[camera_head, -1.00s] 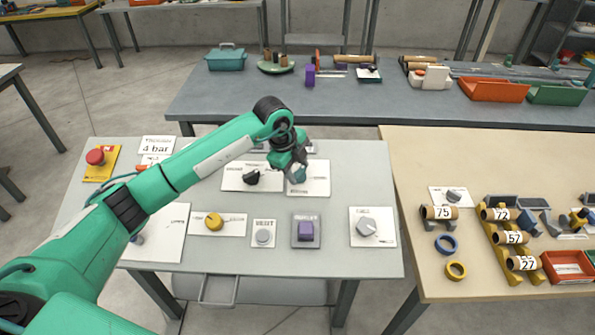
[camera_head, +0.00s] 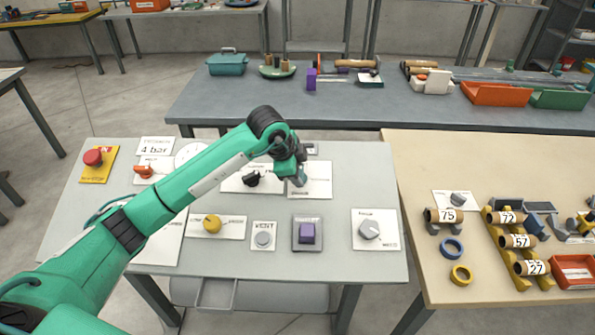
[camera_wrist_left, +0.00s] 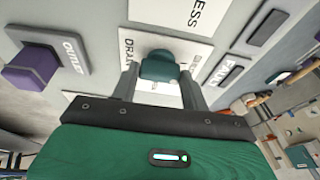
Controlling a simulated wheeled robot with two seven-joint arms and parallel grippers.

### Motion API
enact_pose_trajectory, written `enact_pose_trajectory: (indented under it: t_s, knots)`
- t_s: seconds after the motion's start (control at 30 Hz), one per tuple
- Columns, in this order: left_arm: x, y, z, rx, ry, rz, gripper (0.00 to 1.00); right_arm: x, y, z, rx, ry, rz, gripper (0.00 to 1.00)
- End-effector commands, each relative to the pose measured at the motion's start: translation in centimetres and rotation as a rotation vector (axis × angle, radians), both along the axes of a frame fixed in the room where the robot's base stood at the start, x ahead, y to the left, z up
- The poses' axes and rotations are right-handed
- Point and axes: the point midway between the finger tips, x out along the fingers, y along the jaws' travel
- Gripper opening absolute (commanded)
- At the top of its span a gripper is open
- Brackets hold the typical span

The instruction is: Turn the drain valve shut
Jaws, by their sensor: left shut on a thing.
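The drain valve is a teal knob (camera_wrist_left: 160,66) on a white plate lettered "DRAIN" in the left wrist view. In the head view its white plate (camera_head: 318,182) lies at the back middle of the grey panel table, and my gripper mostly hides the knob. My left gripper (camera_head: 299,178) reaches down over that plate. In the left wrist view its two fingers (camera_wrist_left: 160,78) stand on either side of the teal knob, shut on it. My right gripper is in neither view.
Around the drain plate are a black knob (camera_head: 252,179), a purple outlet button (camera_head: 307,233), a grey vent button (camera_head: 263,239), a yellow knob (camera_head: 212,223), a grey knob (camera_head: 369,230) and a red stop button (camera_head: 93,157). A wooden table (camera_head: 420,190) with cardboard tubes stands at the right.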

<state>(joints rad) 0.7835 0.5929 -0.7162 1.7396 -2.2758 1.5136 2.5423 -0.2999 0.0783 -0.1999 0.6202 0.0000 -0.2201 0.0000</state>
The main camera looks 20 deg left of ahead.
Motion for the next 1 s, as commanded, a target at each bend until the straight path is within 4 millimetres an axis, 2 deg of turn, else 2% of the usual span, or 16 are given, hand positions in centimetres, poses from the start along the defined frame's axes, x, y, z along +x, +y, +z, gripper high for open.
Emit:
enact_pose_trajectory:
  t_s: [0.33, 0.37, 0.47, 0.8, 1.0]
  knots:
    - [0.1, 0.0, 0.1, -0.003, -0.002, 0.006, 0.23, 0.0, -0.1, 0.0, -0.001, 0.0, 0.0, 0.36]
    - [0.1, 0.0, 0.1, -0.003, -0.002, 0.006, 0.47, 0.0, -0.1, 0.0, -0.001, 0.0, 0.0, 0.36]
    - [0.1, 0.0, 0.1, -0.002, -0.002, 0.005, 0.67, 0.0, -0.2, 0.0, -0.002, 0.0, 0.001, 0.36]
    - [-0.1, 0.1, 0.2, -0.002, -0.002, 0.003, 0.67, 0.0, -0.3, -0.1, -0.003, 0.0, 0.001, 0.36]
    - [-1.0, 0.7, 2.6, -0.002, -0.006, 0.002, 0.67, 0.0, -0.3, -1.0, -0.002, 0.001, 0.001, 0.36]
